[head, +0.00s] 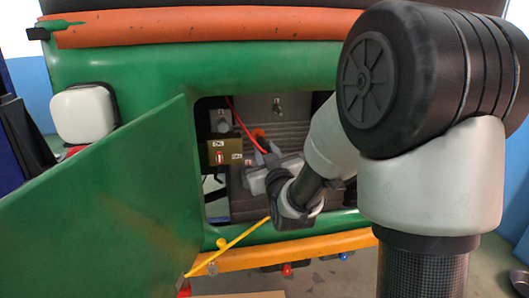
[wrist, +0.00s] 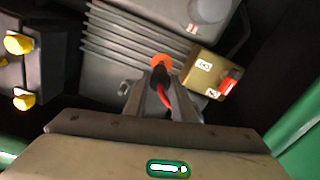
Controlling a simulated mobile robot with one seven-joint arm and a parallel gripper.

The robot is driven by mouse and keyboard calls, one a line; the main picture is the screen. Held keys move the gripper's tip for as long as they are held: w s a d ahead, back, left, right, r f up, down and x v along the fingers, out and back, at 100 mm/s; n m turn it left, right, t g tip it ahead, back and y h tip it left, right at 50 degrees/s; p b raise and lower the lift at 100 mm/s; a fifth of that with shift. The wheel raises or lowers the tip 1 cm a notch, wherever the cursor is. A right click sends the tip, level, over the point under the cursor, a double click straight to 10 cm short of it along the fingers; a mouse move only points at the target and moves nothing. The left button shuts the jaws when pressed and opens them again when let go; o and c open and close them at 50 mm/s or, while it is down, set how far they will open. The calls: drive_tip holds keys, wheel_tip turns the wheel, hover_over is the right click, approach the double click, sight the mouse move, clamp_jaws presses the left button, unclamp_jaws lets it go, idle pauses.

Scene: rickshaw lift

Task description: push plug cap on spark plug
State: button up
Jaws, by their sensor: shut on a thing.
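The plug cap shows its orange end (wrist: 161,62) and a red cable in the wrist view. In the head view the orange end (head: 258,133) sits at the tip of my gripper (head: 266,153), inside the engine opening. My gripper (wrist: 160,98) is shut on the plug cap, with the red cable running between the fingers. The cap is over the grey finned engine block (wrist: 128,40). I cannot make out the spark plug for certain; whether the cap touches it cannot be told.
A brass switch box (head: 225,152) with a red rocker (wrist: 229,85) is close by the cap. The open green door (head: 110,215) stands at the left, held by a yellow rod (head: 240,236). Green body panels frame the opening. A black part with yellow knobs (wrist: 18,44) is at the wrist view's left.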

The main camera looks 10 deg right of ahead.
drive_tip(key=p, duration=0.4)
approach(281, 114)
drive_tip(key=shift+s+f, duration=0.1)
drive_tip(key=shift+s, duration=0.3)
idle(0.7)
drive_tip(key=shift+w+b, duration=1.5)
drive_tip(key=shift+w, duration=1.55)
idle(0.6)
drive_tip(key=shift+w+b, duration=0.4)
drive_tip(key=shift+b, duration=0.45)
idle(1.5)
